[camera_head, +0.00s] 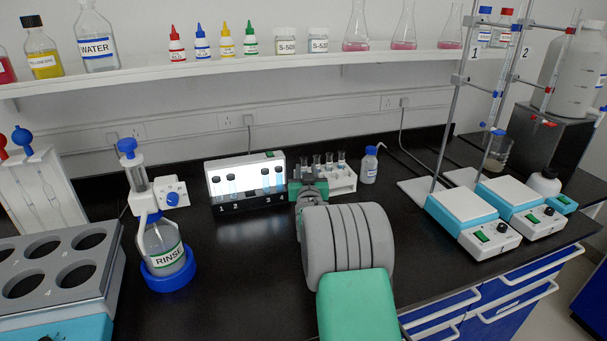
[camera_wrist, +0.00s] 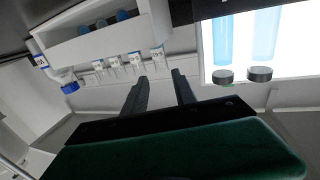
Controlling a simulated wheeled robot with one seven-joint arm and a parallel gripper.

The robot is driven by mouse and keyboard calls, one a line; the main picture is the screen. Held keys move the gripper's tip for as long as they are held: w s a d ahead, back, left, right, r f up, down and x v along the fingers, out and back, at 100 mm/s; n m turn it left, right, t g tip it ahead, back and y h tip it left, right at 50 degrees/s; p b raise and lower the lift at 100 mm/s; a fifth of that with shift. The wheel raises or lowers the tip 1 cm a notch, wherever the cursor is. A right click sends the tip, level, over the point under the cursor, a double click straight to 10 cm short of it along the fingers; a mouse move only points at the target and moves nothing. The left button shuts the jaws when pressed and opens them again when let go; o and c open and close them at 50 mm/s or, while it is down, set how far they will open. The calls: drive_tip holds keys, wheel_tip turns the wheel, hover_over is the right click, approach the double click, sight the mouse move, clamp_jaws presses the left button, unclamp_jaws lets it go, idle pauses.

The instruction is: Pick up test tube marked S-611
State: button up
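A white rack (camera_head: 343,184) holds several small dark-topped tubes (camera_head: 341,159) on the bench. The rack also shows in the wrist view (camera_wrist: 92,48), with labelled tubes (camera_wrist: 135,61); I cannot read which label is S-611. A lit box (camera_head: 245,174) left of the rack has capped tubes with blue liquid (camera_head: 279,177) in numbered places; two capped tubes (camera_wrist: 222,45) show in the wrist view. My gripper (camera_wrist: 159,80) is open, with nothing visible between its fingers. In the head view my gripper (camera_head: 309,184) is in front of the gap between lit box and rack, its fingers mostly hidden.
A small blue-capped bottle (camera_head: 369,165) stands just right of the rack. A rinse bottle (camera_head: 165,245) stands left and hotplates (camera_head: 470,215) stand right. A shelf (camera_head: 250,69) with bottles and flasks runs above. The bench between the rinse bottle and my arm is clear.

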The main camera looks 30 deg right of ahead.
sight(304, 160)
drive_tip(key=x, duration=0.5)
drive_tip(key=shift+a+r+p, duration=0.1)
drive_tip(key=shift+a+p, duration=0.1)
drive_tip(key=shift+p, duration=0.15)
drive_tip(key=shift+c, duration=0.5)
clamp_jaws()
idle(0.4)
